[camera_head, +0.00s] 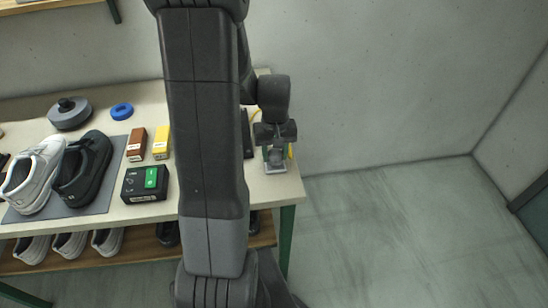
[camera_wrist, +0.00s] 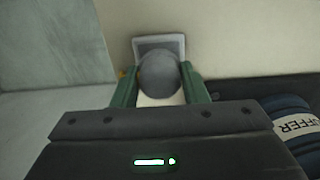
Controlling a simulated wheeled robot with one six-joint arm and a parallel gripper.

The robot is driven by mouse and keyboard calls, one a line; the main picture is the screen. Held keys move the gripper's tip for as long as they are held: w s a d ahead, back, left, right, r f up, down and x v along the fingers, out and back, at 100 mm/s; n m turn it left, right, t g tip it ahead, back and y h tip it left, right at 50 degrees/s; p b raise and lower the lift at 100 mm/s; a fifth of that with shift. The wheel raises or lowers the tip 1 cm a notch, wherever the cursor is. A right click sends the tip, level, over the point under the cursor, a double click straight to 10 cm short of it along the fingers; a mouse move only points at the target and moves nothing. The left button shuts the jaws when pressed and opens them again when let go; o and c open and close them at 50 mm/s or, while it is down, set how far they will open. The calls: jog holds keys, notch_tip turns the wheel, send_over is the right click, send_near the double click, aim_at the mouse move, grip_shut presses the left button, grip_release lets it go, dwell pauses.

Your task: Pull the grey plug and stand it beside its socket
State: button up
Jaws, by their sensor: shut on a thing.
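The grey plug (camera_wrist: 158,73) shows in the wrist view as a rounded grey top between the two green fingers of my gripper (camera_wrist: 160,80). My gripper is shut on it. Behind and below the plug is its socket, a square grey frame (camera_wrist: 147,42) on the pale table top. In the head view my gripper (camera_head: 277,146) points down over the table's right end, above a small grey piece (camera_head: 275,166). I cannot tell whether the plug is still seated in the socket or just above it, because the plug and fingers cover the opening.
A dark tray (camera_wrist: 235,90) with a dark blue labelled jar (camera_wrist: 290,118) lies to the right in the wrist view. In the head view, a black box with a green top (camera_head: 145,183), brown and yellow blocks and shoes stand left of my arm. The table ends just right of the socket.

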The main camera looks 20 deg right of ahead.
aim_at(275, 151)
jog(key=shift+r+p, duration=1.6)
jog(key=shift+r, duration=0.7)
